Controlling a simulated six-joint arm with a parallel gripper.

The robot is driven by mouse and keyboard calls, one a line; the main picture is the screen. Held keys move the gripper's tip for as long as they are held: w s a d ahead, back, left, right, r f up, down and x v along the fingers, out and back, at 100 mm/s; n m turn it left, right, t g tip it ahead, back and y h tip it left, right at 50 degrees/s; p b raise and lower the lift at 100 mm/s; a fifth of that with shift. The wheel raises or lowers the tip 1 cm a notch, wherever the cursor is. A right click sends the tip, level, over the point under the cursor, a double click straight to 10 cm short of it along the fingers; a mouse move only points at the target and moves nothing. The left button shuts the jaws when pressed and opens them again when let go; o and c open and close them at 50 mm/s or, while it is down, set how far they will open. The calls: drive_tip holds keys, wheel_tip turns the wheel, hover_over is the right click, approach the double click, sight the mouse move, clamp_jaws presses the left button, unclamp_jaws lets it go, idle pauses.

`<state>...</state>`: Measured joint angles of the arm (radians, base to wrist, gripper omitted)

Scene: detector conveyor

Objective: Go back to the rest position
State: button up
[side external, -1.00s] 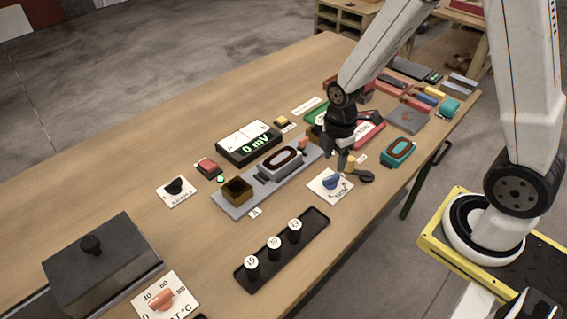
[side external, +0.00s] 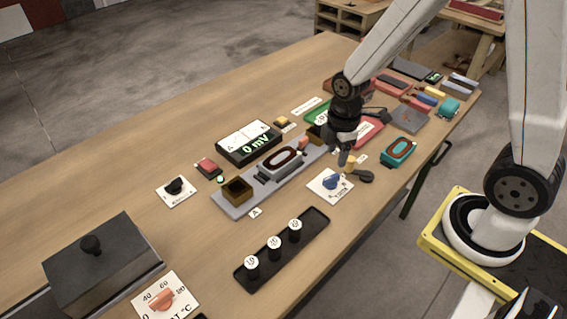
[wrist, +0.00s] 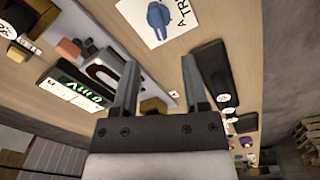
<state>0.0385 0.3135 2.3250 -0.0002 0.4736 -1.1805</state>
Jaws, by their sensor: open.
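My gripper (side external: 345,150) hangs over the wooden table (side external: 120,160), just behind and right of a white card with a blue knob (side external: 331,181). In the wrist view my gripper (wrist: 158,68) shows two fingers spread apart with nothing between them. The blue knob (wrist: 158,18) shows beyond the fingertips there. To the left of my gripper in the side view lies a grey rail (side external: 237,207) carrying a grey block with a dark oval ring (side external: 282,161).
A meter reading 0 mV (side external: 248,143) stands behind the rail. A black tray (side external: 313,222) with several numbered weights lies in front. The table's back left is clear.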

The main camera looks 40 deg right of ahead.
drive_tip(key=s+r+m, duration=0.1)
drive_tip(key=m, duration=0.3)
drive_tip(key=s+r+m+t, duration=0.1)
drive_tip(key=r+m, duration=0.1)
drive_tip(key=m, duration=0.2)
drive_tip(key=s+a+r+m+t, duration=0.1)
drive_tip(key=m, duration=0.4)
drive_tip(key=shift+s+a+r, duration=0.1)
drive_tip(key=shift+s+r, duration=0.1)
drive_tip(key=shift+s, duration=0.2)
